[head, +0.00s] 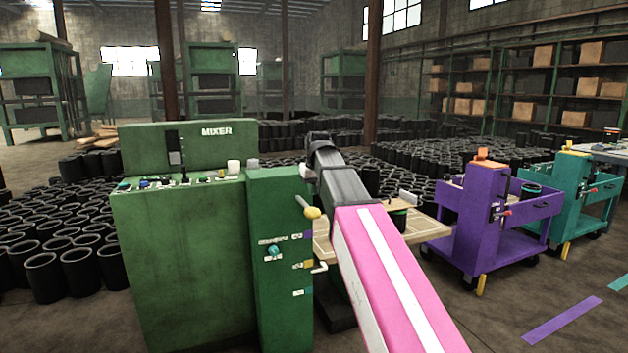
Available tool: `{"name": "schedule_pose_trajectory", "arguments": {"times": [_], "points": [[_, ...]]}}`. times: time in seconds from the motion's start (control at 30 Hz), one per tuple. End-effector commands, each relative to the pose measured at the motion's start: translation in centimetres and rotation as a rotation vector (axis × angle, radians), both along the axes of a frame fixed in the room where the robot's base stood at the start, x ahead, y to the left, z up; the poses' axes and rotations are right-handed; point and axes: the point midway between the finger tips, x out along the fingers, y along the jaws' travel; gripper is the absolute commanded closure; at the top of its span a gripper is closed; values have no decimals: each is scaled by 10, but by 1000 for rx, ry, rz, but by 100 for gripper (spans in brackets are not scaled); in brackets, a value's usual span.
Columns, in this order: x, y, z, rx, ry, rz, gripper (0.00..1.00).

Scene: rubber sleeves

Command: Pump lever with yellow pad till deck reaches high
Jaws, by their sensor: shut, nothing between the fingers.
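A lever with a yellow pad (312,212) on its end sticks out from the upper right side of the green cabinet (264,300). The lever slants down to the right. A tan slatted deck (427,229) lies behind my arm, to the right of the cabinet, and my arm hides its middle. My pink and grey arm reaches up and left from the lower right, past the lever. My gripper's fingers do not show. I cannot tell whether anything touches the lever.
A green mixer panel (180,260) with knobs stands left of the cabinet. A white crank (319,268) sticks out below the yellow pad. A purple cart (473,225) and a teal cart (575,200) stand at right. Black rubber sleeves cover the floor behind and left. Floor at front right is clear.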

Motion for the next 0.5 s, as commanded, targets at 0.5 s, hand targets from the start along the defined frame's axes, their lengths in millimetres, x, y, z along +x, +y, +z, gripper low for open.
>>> {"name": "schedule_pose_trajectory", "arguments": {"times": [0.5], "points": [[4,1,-53,0,1,0,100]]}}
